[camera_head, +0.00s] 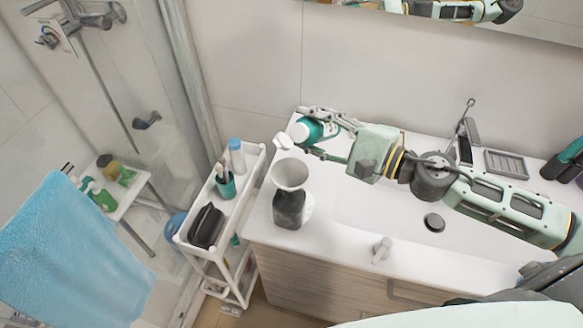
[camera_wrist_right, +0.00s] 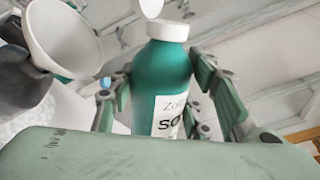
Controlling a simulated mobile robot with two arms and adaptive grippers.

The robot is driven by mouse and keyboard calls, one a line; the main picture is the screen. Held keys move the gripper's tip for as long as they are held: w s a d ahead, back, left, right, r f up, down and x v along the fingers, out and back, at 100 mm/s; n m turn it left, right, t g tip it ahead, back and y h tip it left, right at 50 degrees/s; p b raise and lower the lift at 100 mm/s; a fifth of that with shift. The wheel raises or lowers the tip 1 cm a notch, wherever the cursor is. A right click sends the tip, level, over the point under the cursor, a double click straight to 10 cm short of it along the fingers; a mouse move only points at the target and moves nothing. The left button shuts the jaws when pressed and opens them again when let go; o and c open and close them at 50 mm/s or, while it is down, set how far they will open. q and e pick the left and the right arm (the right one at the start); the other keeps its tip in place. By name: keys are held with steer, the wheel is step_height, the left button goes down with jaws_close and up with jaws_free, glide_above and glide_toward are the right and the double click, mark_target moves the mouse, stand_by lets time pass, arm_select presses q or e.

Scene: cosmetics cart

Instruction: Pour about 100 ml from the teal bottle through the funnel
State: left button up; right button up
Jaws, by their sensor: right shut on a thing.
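The teal bottle (camera_head: 313,133) is held by my right gripper (camera_head: 322,127) above the back left of the sink counter. It is tilted, with its white top toward the left. In the right wrist view the teal bottle (camera_wrist_right: 160,82) stands between the fingers, with a white collar and a small white piece above it. The white funnel (camera_head: 290,173) sits on top of a dark bottle (camera_head: 289,209) on the counter, in front of the teal bottle. The funnel also shows in the right wrist view (camera_wrist_right: 66,38). No pouring liquid is visible. My left gripper is out of view.
A white trolley (camera_head: 247,180) left of the counter holds a blue-capped bottle (camera_head: 236,157), a teal cup (camera_head: 226,186) and a black pouch (camera_head: 206,226). The sink (camera_head: 390,212) has a tap behind it. A blue towel (camera_head: 75,260) hangs at left.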

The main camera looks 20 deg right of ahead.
mark_target(330, 136)
steer(key=shift+s+a+f+m+b, duration=0.1)
steer(key=shift+m+b, duration=0.1)
steer(key=shift+m, duration=0.35)
steer(key=shift+s+a+f+m+b, duration=0.1)
steer(key=shift+m+b, duration=0.1)
steer(key=shift+m, duration=0.35)
steer(key=shift+r+m+p, duration=0.4)
steer(key=shift+r+m, duration=0.1)
steer(key=shift+m, duration=0.1)
steer(key=f+m+b, duration=0.1)
steer(key=d+f+m+b, duration=0.1)
steer(key=w+f+m+b, duration=0.1)
steer(key=shift+d+m+y, duration=0.15)
steer(key=shift+m+y, duration=0.25)
steer(key=shift+w+d+r+m, duration=0.2)
steer(key=shift+d+m, duration=0.05)
steer(key=shift+m, duration=0.25)
steer(key=shift+w+d+m, duration=0.15)
steer(key=shift+m, duration=0.35)
steer(key=shift+w+d+f+m, duration=0.1)
steer(key=shift+d+m, duration=0.15)
steer(key=shift+m, duration=0.75)
steer(key=shift+f, duration=0.1)
